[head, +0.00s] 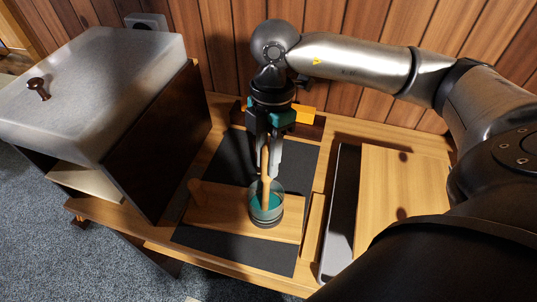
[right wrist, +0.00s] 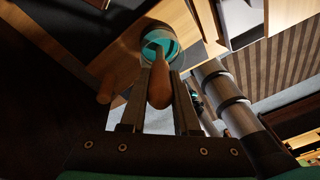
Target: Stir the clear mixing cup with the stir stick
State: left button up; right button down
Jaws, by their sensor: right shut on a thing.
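The clear mixing cup (head: 266,208) stands on a wooden board and holds teal liquid. It also shows in the right wrist view (right wrist: 158,42). The wooden stir stick (head: 265,164) is upright, its lower end inside the cup. Its thick rounded handle end faces the camera in the right wrist view (right wrist: 160,88). My right gripper (head: 269,172) is shut on the stick, just above the cup; in the right wrist view its fingers (right wrist: 158,112) lie on either side of the handle. The stick's lower tip is hard to make out in the liquid. My left gripper is not in view.
The wooden board (head: 222,212) with a peg (head: 195,188) lies on a dark mat (head: 237,158). A grey-topped cabinet (head: 95,85) stands at left. A dark tray (head: 343,205) and a wooden panel (head: 400,195) lie at right. The paneled wall is close behind.

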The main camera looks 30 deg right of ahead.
jog(key=shift+r, duration=0.1)
jog(key=shift+w+d+r+p, duration=0.2)
jog(key=shift+r+p, duration=0.95)
jog(key=shift+r, duration=0.25)
jog(key=shift+w+d+r+p, duration=0.15)
jog(key=shift+d+r+p, duration=0.1)
jog(key=shift+r+p, duration=1.05)
jog(key=shift+w+d+r+p, duration=0.2)
jog(key=shift+r+p, duration=0.85)
jog(key=shift+r, duration=0.45)
notch_tip(320, 180, up, 5)
jog(key=p, duration=0.4)
